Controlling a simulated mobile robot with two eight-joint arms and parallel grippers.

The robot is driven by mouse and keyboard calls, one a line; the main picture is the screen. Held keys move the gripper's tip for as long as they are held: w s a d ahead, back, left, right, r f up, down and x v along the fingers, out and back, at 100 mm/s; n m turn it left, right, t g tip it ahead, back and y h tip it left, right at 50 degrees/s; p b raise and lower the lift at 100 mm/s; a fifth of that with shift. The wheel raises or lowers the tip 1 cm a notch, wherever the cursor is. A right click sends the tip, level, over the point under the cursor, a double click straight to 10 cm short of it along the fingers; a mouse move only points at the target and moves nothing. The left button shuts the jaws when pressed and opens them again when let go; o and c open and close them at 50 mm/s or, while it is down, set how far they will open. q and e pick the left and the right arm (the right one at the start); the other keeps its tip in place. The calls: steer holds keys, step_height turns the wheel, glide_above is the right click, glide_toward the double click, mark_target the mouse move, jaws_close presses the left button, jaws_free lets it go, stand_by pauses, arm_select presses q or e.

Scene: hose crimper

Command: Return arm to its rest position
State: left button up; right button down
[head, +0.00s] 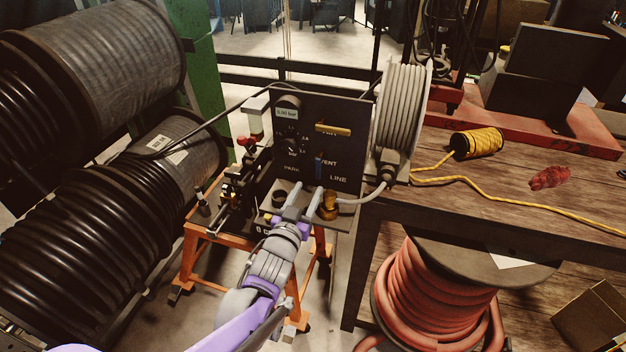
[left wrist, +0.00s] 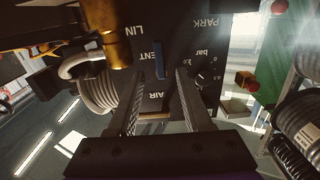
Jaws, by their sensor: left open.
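My left gripper (head: 305,192) is in front of the black control panel (head: 345,105), near its lower edge. Its two fingers are apart, with nothing seen between them. In the left wrist view the open fingers (left wrist: 159,78) point at the panel, which appears upside down with its lettering. A blue lever (head: 318,166) stands upright by the VENT and LINE labels, just above the fingertips. A yellow lever (head: 333,129) lies level higher up. A brass fitting (head: 329,205) is just right of the fingers and shows large in the left wrist view (left wrist: 113,35). My right gripper is out of view.
The panel stands on an orange frame (head: 194,240). A grey hose reel (head: 403,105) is at its right, with a hose running to the fitting. Large black hose drums (head: 85,215) crowd the left. A wooden bench (head: 480,190) holds a yellow rope spool (head: 477,142). A red hose reel (head: 440,285) is below.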

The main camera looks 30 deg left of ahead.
arm_select(q)
steer(key=shift+v, duration=1)
